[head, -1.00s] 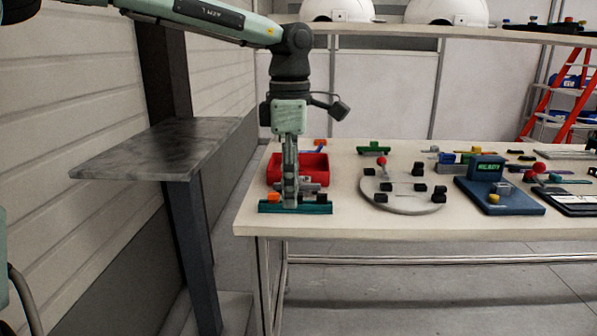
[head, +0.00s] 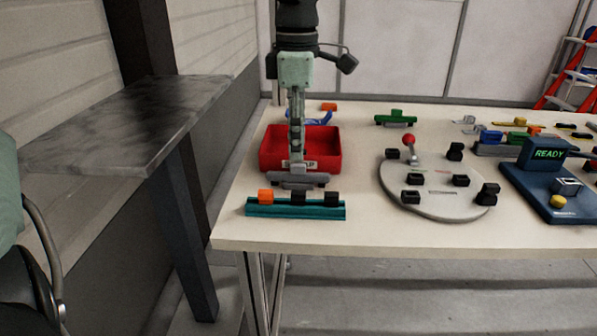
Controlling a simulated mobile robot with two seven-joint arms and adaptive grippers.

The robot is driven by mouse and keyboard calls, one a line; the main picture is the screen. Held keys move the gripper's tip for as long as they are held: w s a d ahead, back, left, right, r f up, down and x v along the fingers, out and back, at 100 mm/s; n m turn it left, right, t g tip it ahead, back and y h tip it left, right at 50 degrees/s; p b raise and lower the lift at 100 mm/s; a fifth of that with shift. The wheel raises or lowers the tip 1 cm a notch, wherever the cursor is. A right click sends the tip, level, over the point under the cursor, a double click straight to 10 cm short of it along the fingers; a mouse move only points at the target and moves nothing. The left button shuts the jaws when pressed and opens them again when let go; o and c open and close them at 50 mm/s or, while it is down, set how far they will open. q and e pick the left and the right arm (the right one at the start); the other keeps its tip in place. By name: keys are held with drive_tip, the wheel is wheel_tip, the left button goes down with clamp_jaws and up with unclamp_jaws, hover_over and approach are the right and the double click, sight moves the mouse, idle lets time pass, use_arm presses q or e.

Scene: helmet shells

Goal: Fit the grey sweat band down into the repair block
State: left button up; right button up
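My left gripper (head: 297,170) points straight down in front of the red bin. Its fingers show edge-on, so I cannot tell whether they are open or shut. A grey stepped bar (head: 312,183), which may be the grey sweat band, is right at the fingertips; whether it is held or only lies there is unclear. Just in front of it lies a long teal block (head: 296,211) with one orange and two black pieces along its top; it may be the repair block. The teal block is fully in view and clear of the fingers. My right gripper is not in view.
The red bin (head: 331,150) stands behind the gripper. To the right are a round grey plate (head: 430,205) with black blocks and a red-knobbed lever, and a blue READY device (head: 545,180). A dark stone-topped stand (head: 130,125) is left of the table. The table's front strip is clear.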

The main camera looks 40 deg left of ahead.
sight(298, 165)
use_arm(q)
drive_tip(key=f, duration=0.5)
drive_tip(key=shift+s+d+f+p, duration=0.15)
drive_tip(key=shift+d+f+p, duration=0.05)
drive_tip(key=shift+f+p, duration=0.1)
clamp_jaws()
